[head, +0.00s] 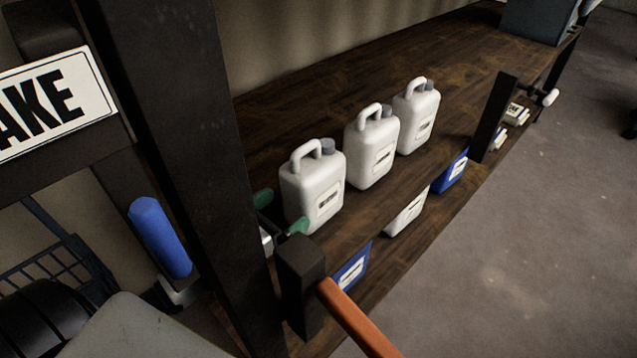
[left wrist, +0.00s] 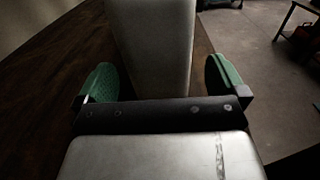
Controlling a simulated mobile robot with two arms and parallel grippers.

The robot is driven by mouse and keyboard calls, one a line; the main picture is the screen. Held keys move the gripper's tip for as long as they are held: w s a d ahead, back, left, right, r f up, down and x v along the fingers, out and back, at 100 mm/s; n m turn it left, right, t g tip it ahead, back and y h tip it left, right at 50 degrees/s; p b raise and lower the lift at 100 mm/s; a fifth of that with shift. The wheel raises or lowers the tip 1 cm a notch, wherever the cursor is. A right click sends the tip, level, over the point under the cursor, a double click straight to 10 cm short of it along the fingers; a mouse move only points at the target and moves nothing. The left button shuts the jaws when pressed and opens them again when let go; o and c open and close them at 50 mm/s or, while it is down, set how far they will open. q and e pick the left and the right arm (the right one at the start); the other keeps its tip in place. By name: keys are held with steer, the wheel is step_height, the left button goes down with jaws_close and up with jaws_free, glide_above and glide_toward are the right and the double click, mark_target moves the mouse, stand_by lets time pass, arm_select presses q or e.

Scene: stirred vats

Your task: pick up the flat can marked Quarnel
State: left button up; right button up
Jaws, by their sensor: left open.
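Three white jerrycan-like cans with handles and grey caps stand upright in a row on the dark wooden shelf board (head: 300,90): a near one (head: 309,187), a middle one (head: 369,155) and a far one (head: 414,118). Each has a small label, too small to read, so I cannot tell which is marked Quarnel. My left gripper (head: 281,212) has green fingers and is open at the near can's lower left, partly hidden by a black post. In the left wrist view, a pale can (left wrist: 155,45) stands ahead between the spread fingers (left wrist: 161,78), with gaps on both sides.
A black post (head: 185,130) rises close to my left arm. An orange bar (head: 358,322) sticks out from a black block (head: 301,280) in front. Blue and white containers (head: 405,214) stand on a lower level. Grey floor (head: 520,250) is clear on the right.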

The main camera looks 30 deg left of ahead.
mark_target(290, 201)
arm_select(q)
steer(key=shift+w+d+r, duration=0.2)
steer(key=shift+w, duration=0.55)
steer(key=p+x, duration=0.1)
steer(key=x, duration=0.3)
steer(key=shift+w+a+r, duration=0.1)
steer(key=shift+a, duration=0.05)
steer(key=shift+w, duration=0.3)
steer(key=c, duration=0.7)
